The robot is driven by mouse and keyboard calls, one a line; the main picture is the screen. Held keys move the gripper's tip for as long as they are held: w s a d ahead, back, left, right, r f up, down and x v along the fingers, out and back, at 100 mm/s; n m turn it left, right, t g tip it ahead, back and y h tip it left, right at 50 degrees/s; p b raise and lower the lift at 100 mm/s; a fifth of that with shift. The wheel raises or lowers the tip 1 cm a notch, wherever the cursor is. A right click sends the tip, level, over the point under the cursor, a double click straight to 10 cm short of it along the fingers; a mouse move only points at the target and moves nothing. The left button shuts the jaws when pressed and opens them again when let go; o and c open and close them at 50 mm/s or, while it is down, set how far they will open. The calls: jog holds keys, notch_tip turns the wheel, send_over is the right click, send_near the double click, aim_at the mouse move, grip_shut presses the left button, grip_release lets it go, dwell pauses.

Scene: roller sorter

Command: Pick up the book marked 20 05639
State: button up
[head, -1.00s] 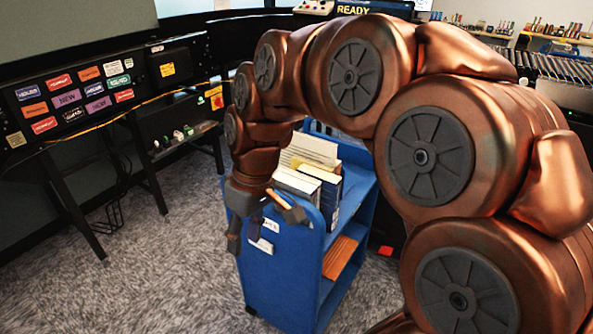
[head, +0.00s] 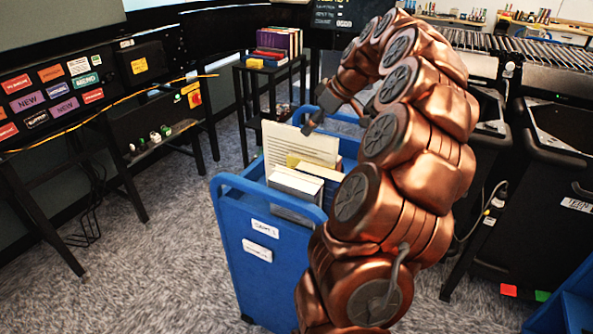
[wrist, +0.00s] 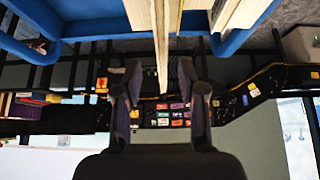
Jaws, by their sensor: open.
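Several books stand in the blue cart's top tray. The tallest is a thin cream book (head: 298,146) at the back of the group; a yellowish book (head: 322,171) and a thick pale book (head: 295,184) stand in front. No number is legible, so I cannot tell which is 20 05639. My gripper (head: 314,112) is open above the far side of the cart, close to the top of the tall book. In the wrist view, a thin book edge (wrist: 162,45) points down into the gap between the open fingers (wrist: 160,78). I cannot tell whether they touch it.
The blue cart (head: 262,228) has raised rims around the books. Behind it, a dark stand (head: 262,72) holds more books. A roller conveyor (head: 545,52) lies at right, a dark panel with coloured labels at left (head: 60,95). Carpet is free left of the cart.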

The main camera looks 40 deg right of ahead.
aim_at(299, 140)
jog(key=shift+p+x, duration=1.05)
jog(key=shift+x, duration=2.5)
jog(key=shift+a, duration=0.1)
jog(key=shift+c, duration=0.3)
grip_shut()
